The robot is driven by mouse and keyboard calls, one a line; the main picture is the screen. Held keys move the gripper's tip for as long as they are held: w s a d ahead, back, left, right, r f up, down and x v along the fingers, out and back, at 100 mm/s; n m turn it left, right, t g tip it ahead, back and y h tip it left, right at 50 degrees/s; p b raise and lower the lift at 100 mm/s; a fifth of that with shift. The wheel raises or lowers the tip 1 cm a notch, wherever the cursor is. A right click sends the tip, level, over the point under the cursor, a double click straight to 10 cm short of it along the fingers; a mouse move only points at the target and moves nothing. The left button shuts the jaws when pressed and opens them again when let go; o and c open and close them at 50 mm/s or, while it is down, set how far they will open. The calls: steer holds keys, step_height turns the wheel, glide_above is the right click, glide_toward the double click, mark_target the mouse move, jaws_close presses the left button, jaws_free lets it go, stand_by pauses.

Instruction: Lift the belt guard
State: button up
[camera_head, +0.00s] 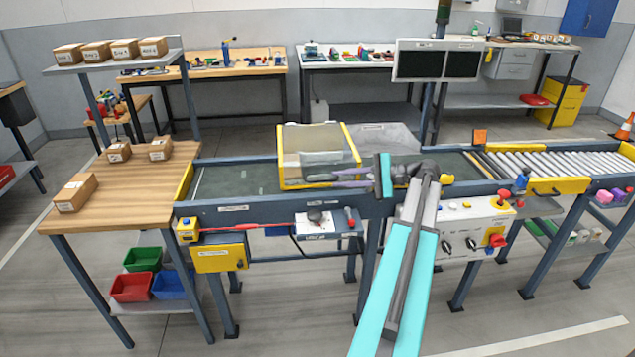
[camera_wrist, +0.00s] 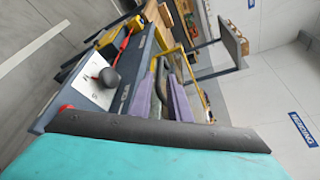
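The belt guard (camera_head: 287,157) is a clear box-shaped cover with a yellow frame, sitting down over the dark conveyor belt (camera_head: 228,181). In the wrist view, yellow edges (camera_wrist: 187,66) that look like its frame show beyond the fingers. My gripper (camera_head: 338,180) reaches in from the right, its purple fingers at the guard's lower right front in the head view. Whether a finger touches the guard I cannot tell.
A control panel (camera_head: 462,232) with red buttons is on the conveyor's front. A lever with a black knob (camera_wrist: 109,77) stands on a white plate beside the fingers. A wooden table (camera_head: 130,188) with boxes adjoins on the left; rollers (camera_head: 545,163) continue right. Floor in front is clear.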

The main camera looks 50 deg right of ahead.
mark_target(326, 180)
steer(key=shift+p+x, duration=0.3)
steer(key=shift+x, duration=3.2)
jaws_close()
